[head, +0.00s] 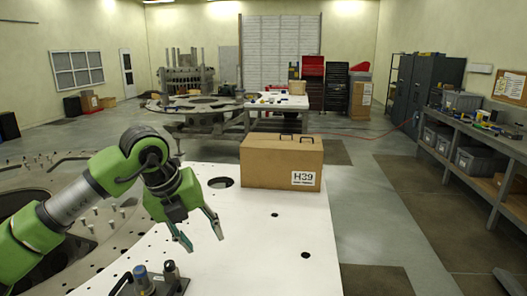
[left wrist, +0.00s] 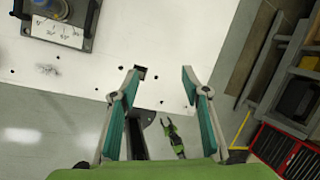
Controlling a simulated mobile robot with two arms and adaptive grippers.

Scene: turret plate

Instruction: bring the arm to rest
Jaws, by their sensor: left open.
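My left gripper (head: 205,243) hangs over the white plate-topped table (head: 275,235) in the head view, fingers pointing down and spread apart. Nothing is between its fingers. In the left wrist view its two teal-padded fingers (left wrist: 160,73) stand wide apart above the white surface near its edge. A small green arm end with a dark gripper (left wrist: 168,124) shows beyond the table edge in the left wrist view; it looks like my right one, too small to judge its jaws. The right gripper is not seen in the head view.
A cardboard box marked H39 (head: 265,162) stands at the table's far side. A dark fixture with a blue knob (head: 145,278) sits at the near edge; it also shows in the left wrist view (left wrist: 58,12). A shelf bench (head: 480,140) stands right, across open floor.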

